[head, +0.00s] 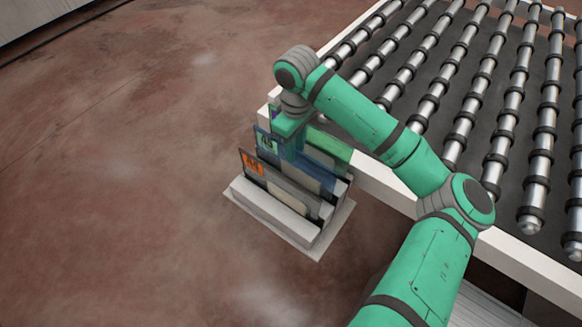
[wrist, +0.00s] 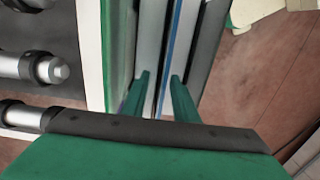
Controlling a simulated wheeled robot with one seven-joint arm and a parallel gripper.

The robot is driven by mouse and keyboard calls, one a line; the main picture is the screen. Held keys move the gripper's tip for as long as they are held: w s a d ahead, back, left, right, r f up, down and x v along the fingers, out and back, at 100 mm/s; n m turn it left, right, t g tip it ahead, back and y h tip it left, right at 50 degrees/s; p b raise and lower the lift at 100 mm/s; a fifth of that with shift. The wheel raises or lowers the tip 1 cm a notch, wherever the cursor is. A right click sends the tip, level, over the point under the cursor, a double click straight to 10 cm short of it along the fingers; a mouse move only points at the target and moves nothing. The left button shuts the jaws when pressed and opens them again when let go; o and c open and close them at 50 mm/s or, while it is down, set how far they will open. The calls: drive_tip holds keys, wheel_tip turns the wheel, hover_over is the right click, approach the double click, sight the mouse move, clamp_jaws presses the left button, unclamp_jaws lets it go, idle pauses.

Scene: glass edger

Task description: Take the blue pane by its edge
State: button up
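The blue pane (head: 312,169) stands upright in a rack (head: 270,215), between a pane with an orange label (head: 252,163) and a green pane (head: 332,145). My gripper (head: 291,152) is above the rack, pointing down at the blue pane and hiding part of its top edge. In the wrist view, my gripper (wrist: 160,78) is open. Its two green fingers lie on either side of the thin blue edge of the pane (wrist: 170,50). The edge looks nearer the right finger, and a gap shows on the left. Whether the fingertips reach below the edge is hard to tell.
A roller conveyor (head: 440,90) with a white side rail (head: 385,190) stands right beside the rack. The neighbouring panes are close on both sides of my fingers. The brown floor (head: 130,150) to the left is clear.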

sight(293, 169)
drive_tip(key=shift+s+d+f, duration=0.1)
drive_tip(key=shift+d+f, duration=0.15)
drive_tip(key=shift+f, duration=0.3)
drive_tip(key=f, duration=0.2)
drive_tip(key=a+f, duration=0.1)
drive_tip(key=f, duration=0.2)
clamp_jaws()
drive_tip(key=shift+r, duration=0.1)
idle(0.9)
